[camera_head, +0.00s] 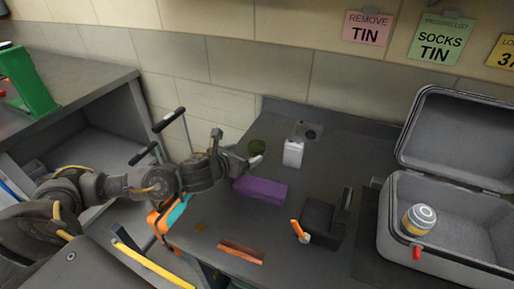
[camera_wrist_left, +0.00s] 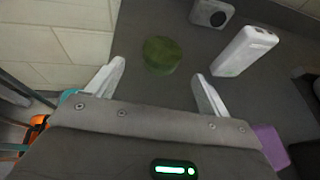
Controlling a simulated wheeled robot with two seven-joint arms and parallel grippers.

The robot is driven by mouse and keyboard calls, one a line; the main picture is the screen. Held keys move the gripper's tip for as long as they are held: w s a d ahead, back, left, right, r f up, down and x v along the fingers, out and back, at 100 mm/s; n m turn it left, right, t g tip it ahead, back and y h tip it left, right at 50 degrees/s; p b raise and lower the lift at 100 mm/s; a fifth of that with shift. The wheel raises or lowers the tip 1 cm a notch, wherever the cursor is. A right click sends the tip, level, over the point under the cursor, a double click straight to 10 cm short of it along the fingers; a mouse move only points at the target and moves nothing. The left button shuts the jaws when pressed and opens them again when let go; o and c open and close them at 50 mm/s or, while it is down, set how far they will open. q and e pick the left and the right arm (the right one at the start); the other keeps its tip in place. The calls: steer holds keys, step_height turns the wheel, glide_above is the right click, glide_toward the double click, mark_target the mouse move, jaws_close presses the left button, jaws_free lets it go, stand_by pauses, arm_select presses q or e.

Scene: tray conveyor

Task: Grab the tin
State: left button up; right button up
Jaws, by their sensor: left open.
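A tin-like can (camera_head: 419,218) with a pale lid and a yellow band stands inside the open grey case at the right. A green round object (camera_head: 257,146) sits on the counter near the wall; it also shows in the left wrist view (camera_wrist_left: 161,55), ahead of and between the fingertips. My left gripper (camera_head: 237,148) is open and empty beside the green object; its two pale fingers are spread in the left wrist view (camera_wrist_left: 160,72). The gripper is far to the left of the can. My right gripper is not in view.
The grey case (camera_head: 393,222) has its lid raised. A pink sign (camera_head: 367,28) reads "REMOVE TIN".

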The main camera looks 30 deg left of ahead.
mark_target(252, 150)
arm_select(q)
steer(key=shift+x, duration=0.8)
steer(key=p+x, duration=0.1)
steer(key=x, duration=0.3)
steer(key=shift+w+d, duration=0.15)
steer(key=shift+w, duration=0.1)
steer(key=shift+w+f, duration=0.2)
steer(key=shift+w, duration=0.15)
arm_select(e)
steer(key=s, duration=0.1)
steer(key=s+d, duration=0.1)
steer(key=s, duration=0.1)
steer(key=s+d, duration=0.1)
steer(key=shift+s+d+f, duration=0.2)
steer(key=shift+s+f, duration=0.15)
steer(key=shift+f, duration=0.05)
arm_select(q)
steer(key=c, duration=1.1)
steer(key=shift+o, duration=0.2)
steer(key=shift+r, duration=0.1)
